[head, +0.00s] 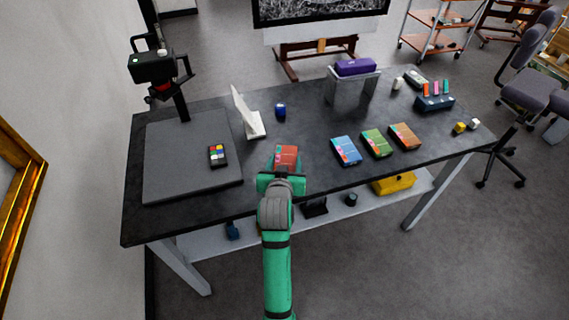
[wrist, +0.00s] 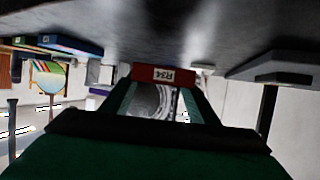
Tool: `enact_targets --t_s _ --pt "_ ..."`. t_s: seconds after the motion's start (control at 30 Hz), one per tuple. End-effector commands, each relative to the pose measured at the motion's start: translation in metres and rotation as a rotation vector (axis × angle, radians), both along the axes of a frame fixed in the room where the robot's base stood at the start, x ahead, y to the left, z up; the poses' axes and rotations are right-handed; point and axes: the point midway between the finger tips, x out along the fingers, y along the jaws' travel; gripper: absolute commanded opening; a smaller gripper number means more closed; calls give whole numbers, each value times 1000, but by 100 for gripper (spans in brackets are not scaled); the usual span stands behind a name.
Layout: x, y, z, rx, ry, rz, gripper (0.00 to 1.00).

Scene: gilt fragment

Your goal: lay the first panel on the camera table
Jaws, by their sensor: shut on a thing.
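My gripper (head: 281,178) is shut on a red-orange panel (head: 286,156) at the front middle of the black table. In the wrist view the panel (wrist: 148,73) shows its red edge with a white label between the green fingers. Whether it touches the tabletop is unclear. The camera table appears to be the flat grey board (head: 180,172) at the left, under a black camera (head: 153,66) on a post. A small colour chart (head: 217,155) lies on the board. Blue (head: 346,151), green (head: 376,143) and orange-brown (head: 405,136) panels lie right of my gripper.
A white angled stand (head: 250,114) stands just right of the board, with a blue jar (head: 280,110) beside it. Bare tabletop separates my gripper from the board.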

Motion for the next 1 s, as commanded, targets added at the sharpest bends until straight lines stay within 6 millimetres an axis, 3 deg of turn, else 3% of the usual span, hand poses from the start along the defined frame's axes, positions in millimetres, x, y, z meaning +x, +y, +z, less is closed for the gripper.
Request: enact_targets --t_s 0.4,0.83,0.87,0.9,1.0 --pt "4 4 -40 -1 0 4 31" --pt "4 3 -46 0 0 2 31" --pt "4 3 -45 0 0 2 62" --pt "4 3 -45 0 0 2 71" --pt "4 3 -45 0 0 2 73"
